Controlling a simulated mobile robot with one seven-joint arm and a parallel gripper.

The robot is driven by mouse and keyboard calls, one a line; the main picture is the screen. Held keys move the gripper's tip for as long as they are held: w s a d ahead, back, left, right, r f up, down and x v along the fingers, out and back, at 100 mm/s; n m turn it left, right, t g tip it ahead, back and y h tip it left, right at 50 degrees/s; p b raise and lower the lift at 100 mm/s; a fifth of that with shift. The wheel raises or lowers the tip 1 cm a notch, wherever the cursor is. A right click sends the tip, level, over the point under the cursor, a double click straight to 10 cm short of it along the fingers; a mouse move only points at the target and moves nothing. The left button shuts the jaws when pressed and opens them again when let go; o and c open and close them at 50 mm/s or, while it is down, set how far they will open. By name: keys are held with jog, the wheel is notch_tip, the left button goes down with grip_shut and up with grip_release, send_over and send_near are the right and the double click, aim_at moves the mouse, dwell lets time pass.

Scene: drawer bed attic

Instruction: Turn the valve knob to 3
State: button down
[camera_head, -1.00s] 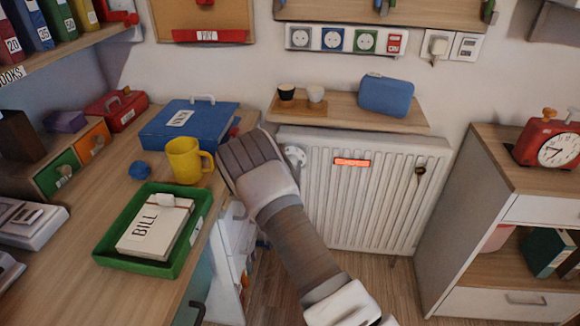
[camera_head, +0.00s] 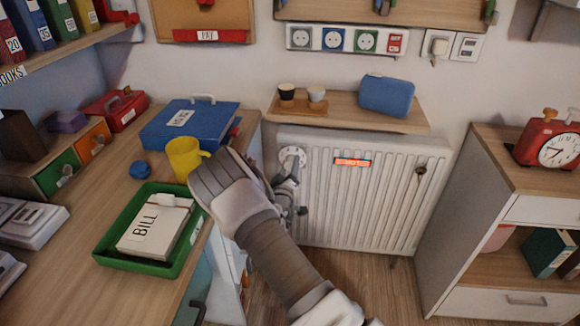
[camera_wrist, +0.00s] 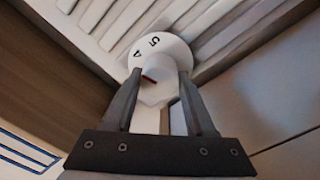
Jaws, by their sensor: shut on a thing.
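The valve knob is white and sits in front of a round white dial at the top left of the radiator (camera_head: 345,200). In the wrist view the knob (camera_wrist: 155,90) has a red mark, and the dial (camera_wrist: 168,48) behind it shows the numbers 4 and 5. The other numbers are hidden or turned away. In the head view the dial (camera_head: 292,156) shows small, with its numbers unreadable. My gripper (camera_wrist: 160,80) is shut on the knob, one finger on each side.
A shelf (camera_head: 350,110) with two cups and a blue case hangs just above the radiator. The desk (camera_head: 90,225) on the left holds a yellow mug (camera_head: 184,158) and a green tray (camera_head: 105,245) near my arm. Floor is free before the radiator.

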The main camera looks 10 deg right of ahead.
jog(key=n, duration=0.5)
jog(key=shift+f+n, duration=0.1)
jog(key=shift+n, duration=2.4)
jog(key=shift+c, duration=1.2)
grip_release()
jog(key=shift+s, duration=0.15)
